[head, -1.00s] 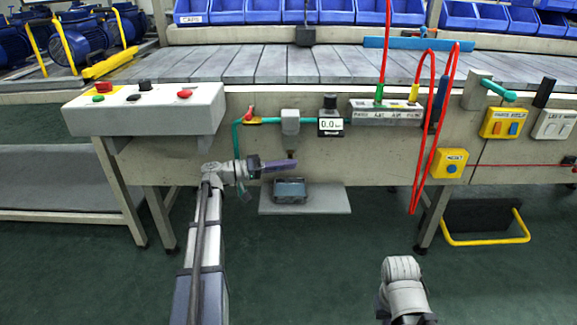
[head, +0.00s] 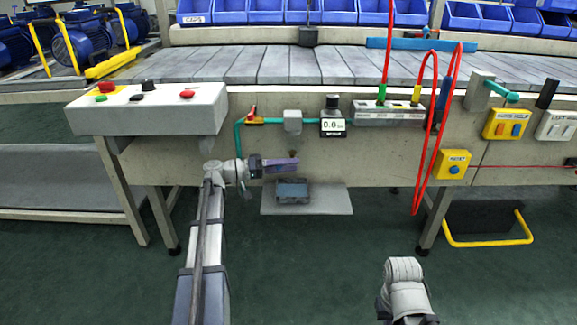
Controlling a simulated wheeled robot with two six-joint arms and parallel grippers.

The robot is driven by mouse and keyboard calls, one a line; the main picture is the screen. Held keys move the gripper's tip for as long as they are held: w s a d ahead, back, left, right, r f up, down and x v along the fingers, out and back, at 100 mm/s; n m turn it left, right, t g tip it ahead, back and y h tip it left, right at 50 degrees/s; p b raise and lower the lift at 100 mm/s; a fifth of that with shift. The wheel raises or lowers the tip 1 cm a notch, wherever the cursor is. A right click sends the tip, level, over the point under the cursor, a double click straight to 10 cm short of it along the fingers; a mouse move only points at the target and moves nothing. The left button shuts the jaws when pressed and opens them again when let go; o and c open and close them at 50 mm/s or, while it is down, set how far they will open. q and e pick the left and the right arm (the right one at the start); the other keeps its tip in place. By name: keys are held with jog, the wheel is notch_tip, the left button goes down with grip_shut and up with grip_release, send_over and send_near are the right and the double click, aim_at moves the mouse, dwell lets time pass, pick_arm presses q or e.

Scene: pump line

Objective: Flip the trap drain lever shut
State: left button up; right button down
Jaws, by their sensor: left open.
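A grey box-shaped trap (head: 292,121) sits on the teal pipe on the front of the line. Just below it, a small brownish part (head: 293,154) shows right above my left gripper's fingers. I cannot make out a drain lever clearly; it may be hidden behind the fingers. My left gripper (head: 293,164) points right, beneath the trap, with its purple-grey fingers seen nearly edge-on. It is open, and nothing shows in it. Of my right arm only a grey link shows at the bottom; its gripper is out of view.
A red-and-yellow valve (head: 253,117) is left of the trap, and a gauge (head: 332,127) reading about 0.0 is right of it. A dark tray (head: 292,190) rests on a low shelf (head: 335,201). Red hoses (head: 430,150) hang to the right. A control box (head: 150,110) juts out at left.

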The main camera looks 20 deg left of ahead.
pick_arm(q)
jog(key=v, duration=0.7)
jog(key=shift+s+a, duration=0.25)
jog(key=shift+a, duration=0.1)
